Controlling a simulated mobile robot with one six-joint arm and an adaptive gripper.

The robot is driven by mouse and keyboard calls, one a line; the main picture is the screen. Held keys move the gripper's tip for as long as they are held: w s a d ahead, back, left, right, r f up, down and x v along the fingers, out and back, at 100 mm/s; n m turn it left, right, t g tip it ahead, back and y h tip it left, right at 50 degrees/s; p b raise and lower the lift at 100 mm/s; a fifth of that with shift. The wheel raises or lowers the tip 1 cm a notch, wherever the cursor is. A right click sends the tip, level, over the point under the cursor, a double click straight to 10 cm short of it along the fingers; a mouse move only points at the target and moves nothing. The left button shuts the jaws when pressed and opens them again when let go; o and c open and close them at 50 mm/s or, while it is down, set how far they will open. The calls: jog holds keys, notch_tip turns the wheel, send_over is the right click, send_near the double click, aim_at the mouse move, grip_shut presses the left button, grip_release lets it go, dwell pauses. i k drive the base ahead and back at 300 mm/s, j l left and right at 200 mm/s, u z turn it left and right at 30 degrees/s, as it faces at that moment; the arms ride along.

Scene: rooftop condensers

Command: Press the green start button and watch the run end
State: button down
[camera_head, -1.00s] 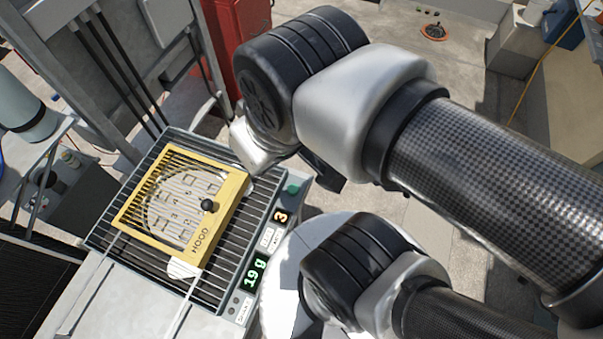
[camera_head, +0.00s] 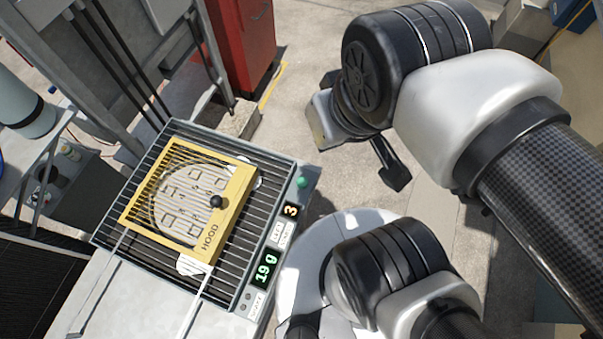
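The green start button (camera_head: 302,182) sticks out from the right side of the grated machine (camera_head: 270,158), near its far corner. A yellow frame marked HOOD (camera_head: 233,212), with a black knob, lies on the grate. Displays on the machine's front strip read "19 g" (camera_head: 265,269) and "3" (camera_head: 291,210). My gripper (camera_head: 392,178) is to the right of the button and apart from it. One dark finger shows below my wrist; the rest is hidden by the arm, so I cannot tell whether it is open.
A red cabinet (camera_head: 240,45) stands behind the machine. A grey metal frame with dark rods rises at the back left. A small shelf with jars (camera_head: 68,152) is at the left. Bare concrete floor (camera_head: 300,75) is open between the cabinet and my arm.

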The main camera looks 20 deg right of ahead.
aim_at(303, 182)
jog(key=k+j+z, duration=0.1)
jog(key=z, duration=0.3)
jog(key=k+z, duration=0.3)
jog(key=z, duration=0.15)
jog(key=k+l+z, duration=0.1)
jog(key=z, duration=0.3)
jog(key=k, duration=0.1)
